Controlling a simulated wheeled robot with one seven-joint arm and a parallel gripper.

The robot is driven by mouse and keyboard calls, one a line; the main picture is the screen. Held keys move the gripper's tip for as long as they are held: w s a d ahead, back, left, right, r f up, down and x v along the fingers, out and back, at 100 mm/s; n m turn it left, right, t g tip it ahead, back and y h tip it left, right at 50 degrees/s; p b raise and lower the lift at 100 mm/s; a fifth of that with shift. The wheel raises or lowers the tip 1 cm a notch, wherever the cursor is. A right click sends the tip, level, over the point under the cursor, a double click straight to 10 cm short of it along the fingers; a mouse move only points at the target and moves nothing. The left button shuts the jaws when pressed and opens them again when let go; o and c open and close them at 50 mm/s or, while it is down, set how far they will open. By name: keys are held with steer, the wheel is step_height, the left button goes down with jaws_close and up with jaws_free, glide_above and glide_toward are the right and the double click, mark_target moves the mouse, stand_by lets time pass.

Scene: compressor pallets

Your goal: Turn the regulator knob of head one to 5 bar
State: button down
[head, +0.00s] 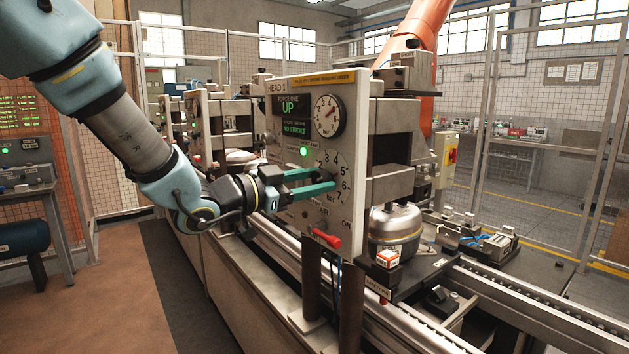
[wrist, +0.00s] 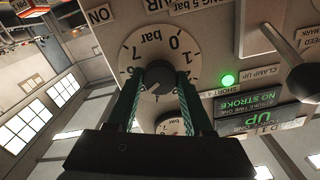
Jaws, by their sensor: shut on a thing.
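Head one's panel (head: 290,95) is a grey plate marked HEAD 1. Its regulator knob (wrist: 160,76) is a dark round knob on a pale dial (wrist: 131,50) marked in bar, upside down in the wrist view. My gripper (head: 328,180) has teal fingers and reaches the panel from the left. In the wrist view my gripper (wrist: 162,80) is shut on the knob, one finger on each side. In the head view the fingers hide the knob; the dial numbers 3 to 7 show around them. I cannot read the knob's setting for certain. A gauge (head: 328,115) with a red needle sits above.
A green lamp (head: 303,151) is lit beside the dial, and the display (head: 289,108) reads UP and NO STROKE. A red lever (head: 326,238) projects below the dial. A compressor (head: 394,232) stands right of the panel. The brown floor (head: 110,290) at left is clear.

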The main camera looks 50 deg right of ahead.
steer(key=shift+f, duration=0.1)
steer(key=shift+c, duration=1.5)
jaws_free()
steer(key=b+v, duration=0.3)
steer(key=v, duration=0.8)
steer(key=shift+d, duration=0.1)
